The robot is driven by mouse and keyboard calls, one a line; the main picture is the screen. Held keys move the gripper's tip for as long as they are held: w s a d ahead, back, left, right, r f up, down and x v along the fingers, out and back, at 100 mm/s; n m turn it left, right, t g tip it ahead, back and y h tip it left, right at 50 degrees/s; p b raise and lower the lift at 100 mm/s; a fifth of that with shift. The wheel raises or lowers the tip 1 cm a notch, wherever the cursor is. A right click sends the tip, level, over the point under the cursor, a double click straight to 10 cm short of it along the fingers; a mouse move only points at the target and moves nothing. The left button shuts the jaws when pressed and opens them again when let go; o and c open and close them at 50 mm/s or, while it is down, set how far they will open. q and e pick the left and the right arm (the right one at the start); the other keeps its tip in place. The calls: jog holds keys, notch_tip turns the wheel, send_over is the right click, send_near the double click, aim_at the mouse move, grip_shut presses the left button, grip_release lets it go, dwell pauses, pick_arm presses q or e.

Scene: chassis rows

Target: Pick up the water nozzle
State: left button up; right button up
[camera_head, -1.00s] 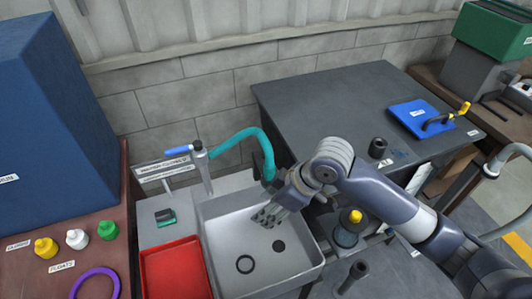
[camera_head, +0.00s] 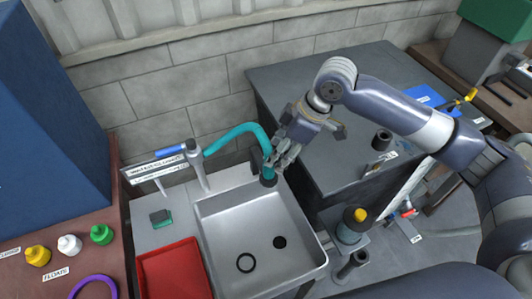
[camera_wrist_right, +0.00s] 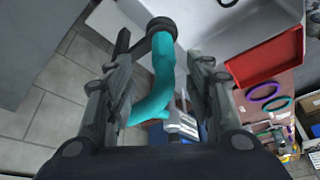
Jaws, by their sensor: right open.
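The water nozzle is the black end (camera_head: 268,176) of a teal hose (camera_head: 236,132) that arches from the faucet (camera_head: 198,163) and hangs over the sink's back right corner. In the right wrist view, the dark nozzle end (camera_wrist_right: 162,30) shows near the top, with the teal hose (camera_wrist_right: 161,75) running down between my fingers. My right gripper (camera_head: 282,162) is at the hose's downward end, just above the nozzle. It is open, with one finger on each side of the hose (camera_wrist_right: 160,62); I cannot tell whether either touches. My left gripper is out of view.
A grey sink (camera_head: 225,212) with a drain and a black ring lies below. A red tray (camera_head: 175,270) is to its left. A dark table (camera_head: 300,85) stands behind my right arm. A bottle with a yellow cap (camera_head: 352,225) stands right of the sink.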

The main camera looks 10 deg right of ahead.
aim_at(268, 175)
jog(key=x, duration=0.3)
jog(key=shift+s+a+f+p, duration=0.1)
jog(key=shift+s+a+p, duration=0.05)
jog(key=shift+s+p, duration=0.25)
jog(key=p+x, duration=0.1)
jog(key=x, duration=0.2)
jog(key=shift+w+a+f+p, duration=0.1)
jog(key=shift+w+f+p, duration=0.1)
jog(key=shift+f+p, duration=0.1)
jog(key=shift+f, duration=0.3)
jog(key=shift+w+a+f, duration=0.1)
jog(key=shift+f, duration=0.15)
grip_shut()
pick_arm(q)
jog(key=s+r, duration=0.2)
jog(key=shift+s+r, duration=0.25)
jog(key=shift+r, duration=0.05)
